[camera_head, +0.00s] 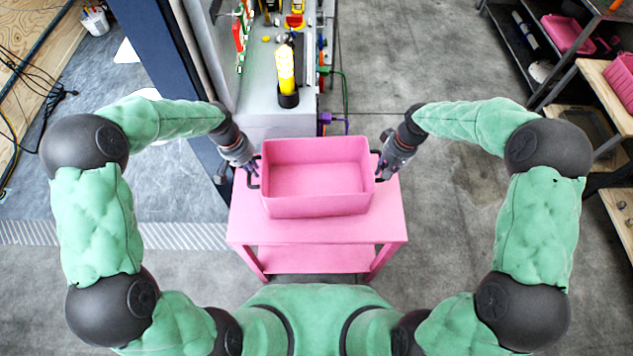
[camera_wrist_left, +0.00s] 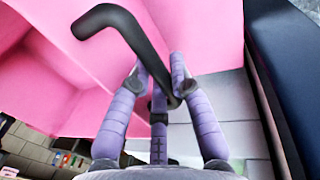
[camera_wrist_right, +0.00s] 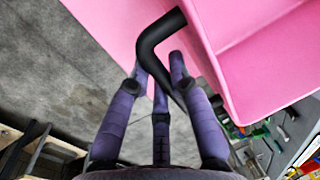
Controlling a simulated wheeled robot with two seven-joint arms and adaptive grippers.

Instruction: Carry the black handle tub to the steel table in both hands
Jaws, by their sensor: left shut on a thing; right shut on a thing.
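The tub (camera_head: 317,207) is pink with black side handles, and it is empty. In the head view it sits level on, or just over, a pink table (camera_head: 240,224) with a lower shelf; I cannot tell whether it touches. My left gripper (camera_head: 250,172) is shut on the left black handle (camera_wrist_left: 130,32), which the left wrist view shows between its purple fingers (camera_wrist_left: 165,90). My right gripper (camera_head: 384,170) is shut on the right black handle (camera_wrist_right: 158,45), between its fingers (camera_wrist_right: 160,85) in the right wrist view. The steel table cannot be made out for certain.
A grey workbench (camera_head: 270,122) stands just behind the pink table, with a yellow lamp (camera_head: 285,70) and tools on it. Shelving with pink bins (camera_head: 568,34) is at the upper right. A bucket (camera_head: 95,21) stands at the upper left. Concrete floor (camera_head: 430,215) is open on the right.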

